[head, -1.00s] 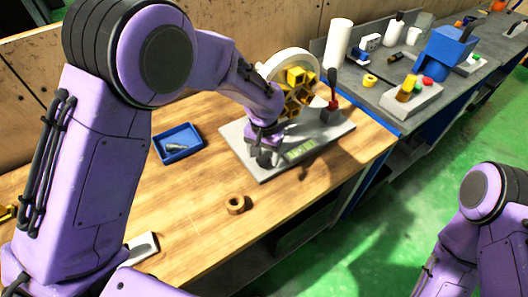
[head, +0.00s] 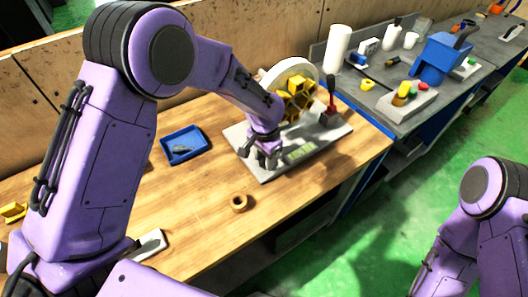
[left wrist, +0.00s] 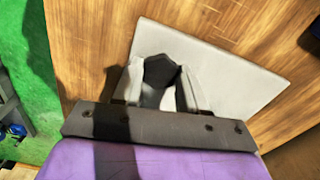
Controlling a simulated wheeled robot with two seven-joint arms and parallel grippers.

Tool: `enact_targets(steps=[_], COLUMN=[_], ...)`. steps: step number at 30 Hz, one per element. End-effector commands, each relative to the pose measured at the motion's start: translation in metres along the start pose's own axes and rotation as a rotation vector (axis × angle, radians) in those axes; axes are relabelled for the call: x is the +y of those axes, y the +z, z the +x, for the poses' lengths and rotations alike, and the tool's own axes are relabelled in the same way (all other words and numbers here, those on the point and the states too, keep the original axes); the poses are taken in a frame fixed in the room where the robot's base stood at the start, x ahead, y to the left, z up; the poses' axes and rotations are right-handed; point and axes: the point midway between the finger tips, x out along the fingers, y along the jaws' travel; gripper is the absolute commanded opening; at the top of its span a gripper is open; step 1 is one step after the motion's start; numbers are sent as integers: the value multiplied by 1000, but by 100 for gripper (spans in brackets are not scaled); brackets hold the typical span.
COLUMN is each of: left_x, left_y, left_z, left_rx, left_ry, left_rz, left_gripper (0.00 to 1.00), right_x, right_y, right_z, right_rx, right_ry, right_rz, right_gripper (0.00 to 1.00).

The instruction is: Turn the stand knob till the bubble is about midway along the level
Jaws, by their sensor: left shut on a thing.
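The stand's light grey base plate (head: 258,174) lies on the wooden bench, carrying a white wheel with yellow-gold parts (head: 298,97) and a red lever (head: 331,103). The green level (head: 300,153) lies on the plate, right of my left gripper (head: 268,161); its bubble is too small to make out. In the left wrist view, the left gripper (left wrist: 163,95) is shut around a dark faceted knob (left wrist: 160,72), with pale fingers on both sides. The knob is mostly hidden by the gripper in the head view. My right arm shows at the lower right, its gripper out of frame.
A blue tray (head: 185,145) with a small part in it lies left of the plate. A tan ring (head: 240,202) lies in front of it. A grey bench (head: 385,95) with a blue machine and a button box stands to the right.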

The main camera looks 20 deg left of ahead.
Motion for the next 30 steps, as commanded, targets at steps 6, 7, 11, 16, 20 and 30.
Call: enact_targets(steps=[6,7,11,16,20,30], left_x=[0,0,0,0,-1,-1], left_y=[-2,-2,-1,-1,-2,-3], left_z=[1,1,1,0,-7,-81], left_rx=[5,5,5,3,6,7], left_ry=[-1,-1,-1,-1,-2,-2], left_rz=[-2,-2,-3,-3,-3,-2], left_gripper=[11,48,67,67,67,67], right_x=[0,0,0,0,0,-1], right_y=[1,1,1,1,2,6], right_z=[2,2,2,2,4,16], right_rx=[0,0,0,0,0,0], right_ry=[0,0,0,0,0,0], right_rz=[0,0,0,0,0,0], right_gripper=[64,64,64,64,64,64])
